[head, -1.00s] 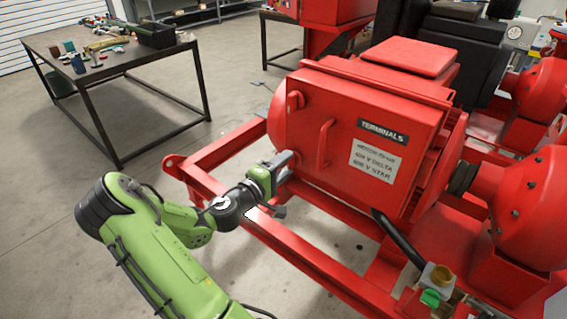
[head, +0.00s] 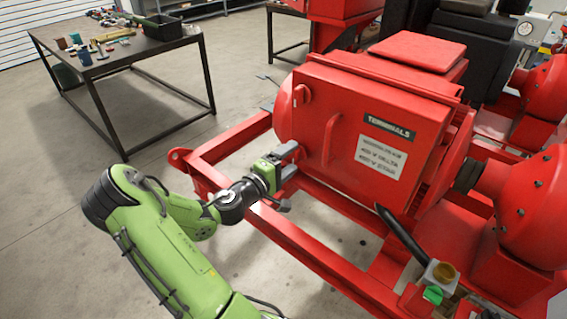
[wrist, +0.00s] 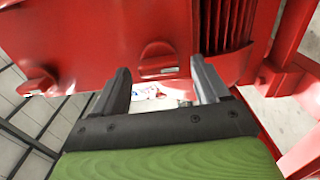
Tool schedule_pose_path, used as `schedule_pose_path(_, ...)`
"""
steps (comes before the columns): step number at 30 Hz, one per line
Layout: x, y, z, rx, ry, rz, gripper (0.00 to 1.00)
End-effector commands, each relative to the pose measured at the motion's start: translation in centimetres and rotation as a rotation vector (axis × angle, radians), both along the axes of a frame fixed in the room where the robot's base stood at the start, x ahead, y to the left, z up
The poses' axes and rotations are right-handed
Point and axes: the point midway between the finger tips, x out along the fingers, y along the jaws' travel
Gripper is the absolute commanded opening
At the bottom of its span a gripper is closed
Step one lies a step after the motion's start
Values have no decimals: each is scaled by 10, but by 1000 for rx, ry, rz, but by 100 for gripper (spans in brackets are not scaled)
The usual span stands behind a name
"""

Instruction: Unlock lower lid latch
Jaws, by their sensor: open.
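The red terminal box lid (head: 350,118) faces me, with a handle (head: 331,139) and an upper latch (head: 302,93) on its left side. My gripper (head: 296,158) is at the lid's lower left corner and hides the lower latch in the head view. In the wrist view, my gripper (wrist: 163,88) is open, with its two dark fingers apart and nothing between the tips. A red latch knob (wrist: 158,60) shows just beyond and between the fingers, seemingly the lower one. A second red knob (wrist: 37,82) shows farther left. I cannot tell whether any finger touches.
The red skid frame (head: 315,245) runs below and in front of my gripper. A valve-like part with a green knob (head: 433,294) stands at the lower right. A dark table (head: 130,55) with tools is at the back left. Open floor lies between the table and the skid.

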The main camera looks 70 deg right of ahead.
Motion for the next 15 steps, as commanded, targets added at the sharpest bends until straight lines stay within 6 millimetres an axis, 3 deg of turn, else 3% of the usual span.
schedule_pose_path(5,14,27,0,3,3,8,74)
schedule_pose_path(15,51,114,1,1,2,9,74)
